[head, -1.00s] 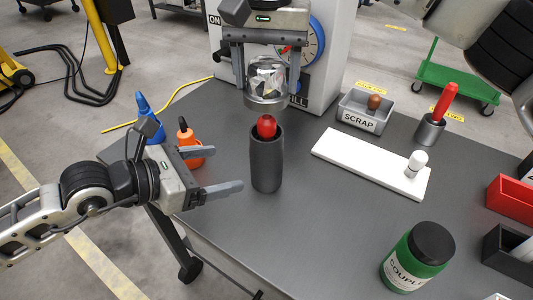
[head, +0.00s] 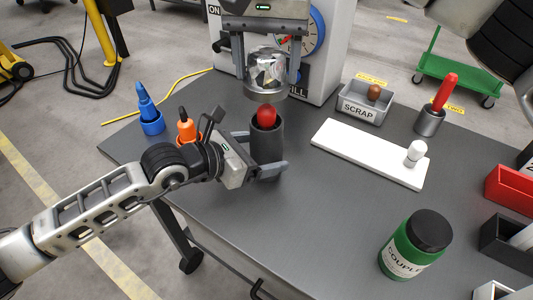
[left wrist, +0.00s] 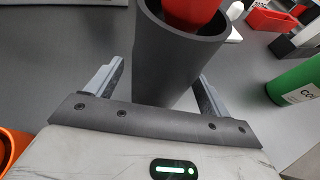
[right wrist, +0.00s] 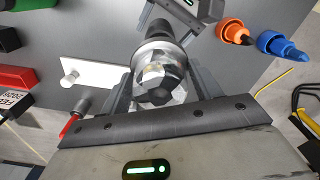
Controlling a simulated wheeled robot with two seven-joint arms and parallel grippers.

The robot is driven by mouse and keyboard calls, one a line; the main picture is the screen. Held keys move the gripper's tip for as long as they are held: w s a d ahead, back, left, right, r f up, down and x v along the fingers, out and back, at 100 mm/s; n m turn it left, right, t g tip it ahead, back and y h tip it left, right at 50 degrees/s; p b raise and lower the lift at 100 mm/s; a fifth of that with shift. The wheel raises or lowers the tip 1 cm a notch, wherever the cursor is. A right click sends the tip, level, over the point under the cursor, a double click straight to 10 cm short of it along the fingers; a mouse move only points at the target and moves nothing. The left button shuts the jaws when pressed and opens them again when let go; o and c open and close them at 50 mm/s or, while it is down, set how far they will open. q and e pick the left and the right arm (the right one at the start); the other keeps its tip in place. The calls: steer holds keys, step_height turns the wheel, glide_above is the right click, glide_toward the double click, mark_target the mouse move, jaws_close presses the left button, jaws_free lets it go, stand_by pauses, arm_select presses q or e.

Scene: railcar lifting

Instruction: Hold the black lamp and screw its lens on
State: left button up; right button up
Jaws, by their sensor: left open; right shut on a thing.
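The black lamp (head: 268,148) stands upright on the grey table, with a red bulb (head: 267,117) showing at its open top. My left gripper (head: 262,155) is open, with its fingers on either side of the lamp body; in the left wrist view the lamp (left wrist: 172,60) rises between the fingertips, and I cannot tell that they touch it. My right gripper (head: 266,72) is shut on the clear lens (head: 266,68), holding it just above the bulb. In the right wrist view the lens (right wrist: 160,78) sits between the fingers and hides most of the lamp.
A blue bottle (head: 149,112) and an orange bottle (head: 187,128) stand left of the lamp. A white board (head: 365,155), a scrap bin (head: 360,110), a red-handled tool in a cup (head: 430,120) and a green jar (head: 410,250) are to the right. The front middle table is clear.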

mark_target(266, 106)
arm_select(q)
steer(key=shift+w+d+f, duration=0.25)
steer(key=shift+w+d, duration=0.1)
steer(key=shift+d, duration=0.2)
steer(key=c, duration=1.5)
arm_select(e)
steer(key=shift+f, duration=2.5)
steer(key=shift+f, duration=0.85)
steer(key=shift+f, duration=0.55)
